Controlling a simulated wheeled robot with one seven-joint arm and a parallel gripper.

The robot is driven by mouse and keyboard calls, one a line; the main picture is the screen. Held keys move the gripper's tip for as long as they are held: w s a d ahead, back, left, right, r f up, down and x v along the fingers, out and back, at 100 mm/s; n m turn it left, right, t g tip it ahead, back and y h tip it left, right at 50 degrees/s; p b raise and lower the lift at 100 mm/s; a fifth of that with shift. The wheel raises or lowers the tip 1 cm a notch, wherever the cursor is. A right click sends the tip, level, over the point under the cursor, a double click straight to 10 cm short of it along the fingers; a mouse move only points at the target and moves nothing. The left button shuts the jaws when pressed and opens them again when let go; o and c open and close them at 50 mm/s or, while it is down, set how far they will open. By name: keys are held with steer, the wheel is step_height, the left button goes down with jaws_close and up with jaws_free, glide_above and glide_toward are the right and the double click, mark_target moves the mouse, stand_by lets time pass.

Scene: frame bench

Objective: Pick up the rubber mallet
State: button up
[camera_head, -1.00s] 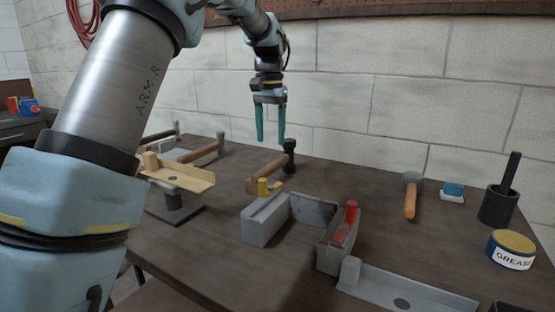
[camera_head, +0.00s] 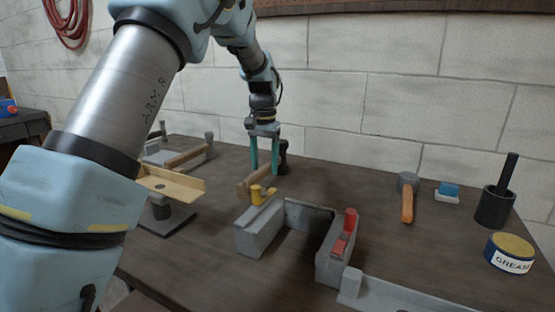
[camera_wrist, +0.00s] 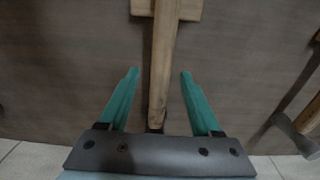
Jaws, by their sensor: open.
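A mallet with a black head (camera_head: 283,150) and a wooden handle (camera_head: 258,180) lies behind the grey metal frame; it looks like the rubber mallet. My gripper (camera_head: 264,172) is open, pointing down over this handle. In the wrist view the handle (camera_wrist: 162,70) runs between my two green fingers (camera_wrist: 158,73), with a gap on both sides, apparently untouched. A pale wooden block (camera_wrist: 187,9) shows at the top of that view by the handle. The head is not clearly visible in the wrist view, and the gripper body hides part of the space there.
A hammer with a wooden handle (camera_head: 186,157) lies to the left, near a pale wooden tray (camera_head: 175,183) on a stand. The grey frame (camera_head: 258,232) is in front. An orange-handled hammer (camera_head: 407,203), a black cup (camera_head: 494,207) and a grease tin (camera_head: 510,255) stand right.

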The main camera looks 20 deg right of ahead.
steer(key=shift+f, duration=0.8)
steer(key=shift+c, duration=0.2)
jaws_close()
steer(key=shift+r, duration=0.1)
stand_by(0.5)
